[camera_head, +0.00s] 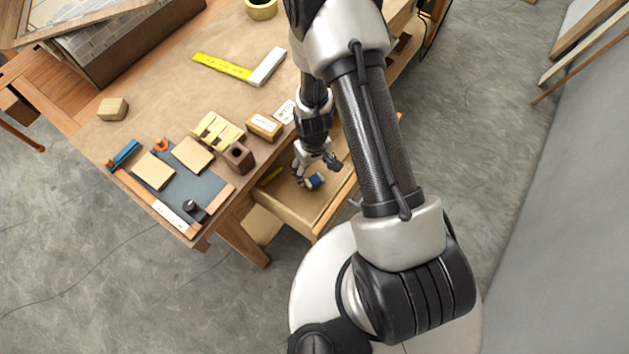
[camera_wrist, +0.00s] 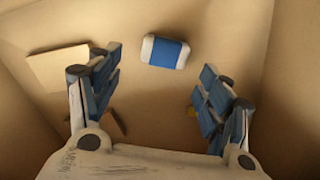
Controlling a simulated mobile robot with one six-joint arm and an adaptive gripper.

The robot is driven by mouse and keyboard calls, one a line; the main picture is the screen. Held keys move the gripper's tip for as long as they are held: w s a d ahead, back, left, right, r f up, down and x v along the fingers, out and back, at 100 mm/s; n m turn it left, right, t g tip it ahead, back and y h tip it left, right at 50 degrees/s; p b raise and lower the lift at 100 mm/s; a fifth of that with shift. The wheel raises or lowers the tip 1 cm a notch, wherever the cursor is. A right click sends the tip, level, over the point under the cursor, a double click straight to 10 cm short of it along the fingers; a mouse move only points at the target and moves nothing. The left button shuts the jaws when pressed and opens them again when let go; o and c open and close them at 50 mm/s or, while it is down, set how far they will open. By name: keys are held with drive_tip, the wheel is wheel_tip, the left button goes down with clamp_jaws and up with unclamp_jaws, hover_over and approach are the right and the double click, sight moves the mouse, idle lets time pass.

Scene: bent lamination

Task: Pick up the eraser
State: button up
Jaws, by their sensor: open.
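The eraser (camera_wrist: 165,52) is a small white block with a blue sleeve. In the wrist view it lies on the drawer floor, at the top centre, ahead of the gap between my fingertips. My gripper (camera_wrist: 157,75) is open and empty, with one finger at each side of the view. In the head view my gripper (camera_head: 318,172) is over or in the open drawer (camera_head: 325,212). A small blue and white thing beside the fingers there may be the eraser or part of a finger; I cannot tell.
In the wrist view a flat tan piece (camera_wrist: 60,66) lies at the left in the drawer, and drawer walls rise around. On the workbench (camera_head: 150,80) are a yellow-bladed square (camera_head: 225,66), a small wooden box (camera_head: 264,126) and a dark mat (camera_head: 208,184).

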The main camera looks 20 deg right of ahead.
sight(313, 177)
drive_tip(key=f, duration=0.2)
drive_tip(key=f+b, duration=0.1)
drive_tip(key=shift+s+a+f, duration=0.1)
drive_tip(key=shift+s+f, duration=0.15)
drive_tip(key=shift+f, duration=0.05)
drive_tip(key=shift+c, duration=0.4)
drive_tip(key=c, duration=1.1)
drive_tip(key=shift+o, duration=0.2)
drive_tip(key=shift+r, duration=0.15)
wheel_tip(313, 177, up, 20)
drive_tip(key=p, duration=0.6)
